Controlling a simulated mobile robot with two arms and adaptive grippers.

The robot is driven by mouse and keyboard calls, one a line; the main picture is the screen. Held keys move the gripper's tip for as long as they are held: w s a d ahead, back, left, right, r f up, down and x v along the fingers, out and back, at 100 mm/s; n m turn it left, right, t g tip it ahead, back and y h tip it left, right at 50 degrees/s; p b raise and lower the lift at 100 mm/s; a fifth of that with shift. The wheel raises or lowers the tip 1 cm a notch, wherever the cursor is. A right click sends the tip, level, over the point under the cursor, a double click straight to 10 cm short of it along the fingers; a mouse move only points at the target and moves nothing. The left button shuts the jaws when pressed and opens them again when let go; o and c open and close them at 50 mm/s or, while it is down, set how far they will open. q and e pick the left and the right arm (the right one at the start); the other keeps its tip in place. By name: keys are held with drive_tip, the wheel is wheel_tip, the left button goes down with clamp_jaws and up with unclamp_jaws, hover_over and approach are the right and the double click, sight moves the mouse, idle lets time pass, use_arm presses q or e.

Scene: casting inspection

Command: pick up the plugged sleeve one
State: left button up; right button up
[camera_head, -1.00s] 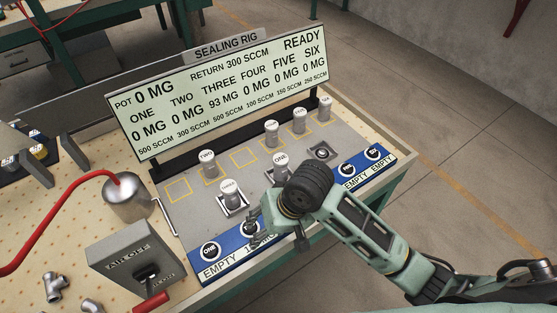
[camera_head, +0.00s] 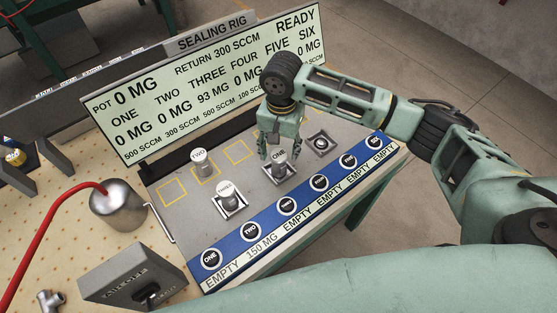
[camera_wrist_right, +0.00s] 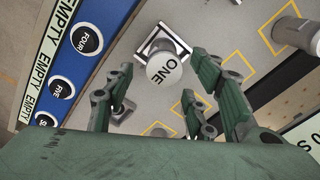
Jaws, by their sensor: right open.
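The sleeve one (camera_head: 278,167) is a light grey cylinder with a white cap marked ONE. It stands upright in a square-framed socket on the grey rig deck. My right gripper (camera_head: 279,153) is directly above and around its top, pointing down, with its fingers apart. In the right wrist view, the sleeve one (camera_wrist_right: 164,68) shows just beyond the open fingers (camera_wrist_right: 155,92). I cannot tell whether a finger touches it. The sleeve's lower part is partly hidden by its cap. My left gripper is not in view.
Sleeve two (camera_head: 203,164) stands at an outlined square, and sleeve three (camera_head: 228,197) in a framed socket to the left. The display board (camera_head: 200,95) rises behind; a blue button strip (camera_head: 268,224) runs in front.

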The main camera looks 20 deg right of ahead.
sight(281, 155)
wheel_tip(281, 155, down, 4)
drive_tip(key=shift+s+r+p, duration=0.1)
drive_tip(key=shift+r+p, duration=0.1)
drive_tip(key=shift+p, duration=0.15)
drive_tip(key=shift+f, duration=0.25)
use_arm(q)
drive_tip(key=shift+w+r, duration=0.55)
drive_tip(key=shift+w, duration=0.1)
use_arm(e)
clamp_jaws()
